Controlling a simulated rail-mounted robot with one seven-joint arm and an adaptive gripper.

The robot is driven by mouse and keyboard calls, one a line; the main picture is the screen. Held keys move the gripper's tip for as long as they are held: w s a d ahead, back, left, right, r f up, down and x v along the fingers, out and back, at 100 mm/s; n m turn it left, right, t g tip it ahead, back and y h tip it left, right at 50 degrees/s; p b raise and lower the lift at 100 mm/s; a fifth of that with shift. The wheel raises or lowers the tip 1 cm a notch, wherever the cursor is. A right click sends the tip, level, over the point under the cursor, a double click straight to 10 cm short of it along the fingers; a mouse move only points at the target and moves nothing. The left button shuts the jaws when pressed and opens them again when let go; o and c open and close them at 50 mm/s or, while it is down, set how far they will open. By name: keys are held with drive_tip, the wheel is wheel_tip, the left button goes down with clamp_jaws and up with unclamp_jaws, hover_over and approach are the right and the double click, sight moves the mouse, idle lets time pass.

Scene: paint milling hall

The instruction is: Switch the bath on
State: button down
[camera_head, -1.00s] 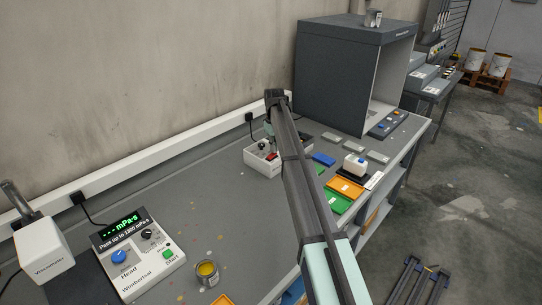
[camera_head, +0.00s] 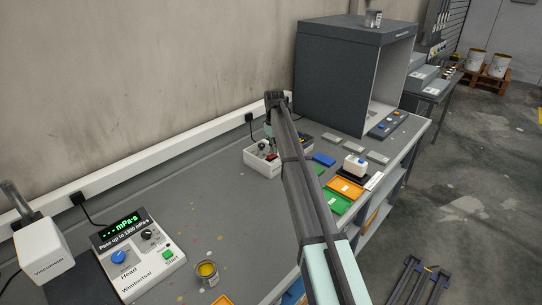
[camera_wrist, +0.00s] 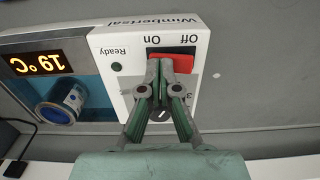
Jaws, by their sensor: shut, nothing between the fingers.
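The bath (camera_head: 264,169) is a white box on the bench in the head view, partly hidden behind my arm. In the wrist view its white panel (camera_wrist: 110,52) appears upside down, with a red rocker switch (camera_wrist: 178,63) beside the printed words "On" and "Off". An orange display reads 19 °C (camera_wrist: 37,64), and a small dark "Ready" lamp sits on the panel. A blue-topped can (camera_wrist: 68,99) stands in the bath area. My gripper (camera_wrist: 160,68) is shut and empty, its tips at the switch's "On" end; I cannot tell whether they touch it. My fingers partly hide a dark knob (camera_wrist: 158,115).
A viscometer panel (camera_head: 137,252) and a yellow paint can (camera_head: 207,272) stand at the near left. A large grey cabinet (camera_head: 330,75) stands behind. A cable and socket lie near the wall.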

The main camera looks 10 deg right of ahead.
drive_tip(key=shift+r+p, duration=1.5)
drive_tip(key=shift+r, duration=1.8)
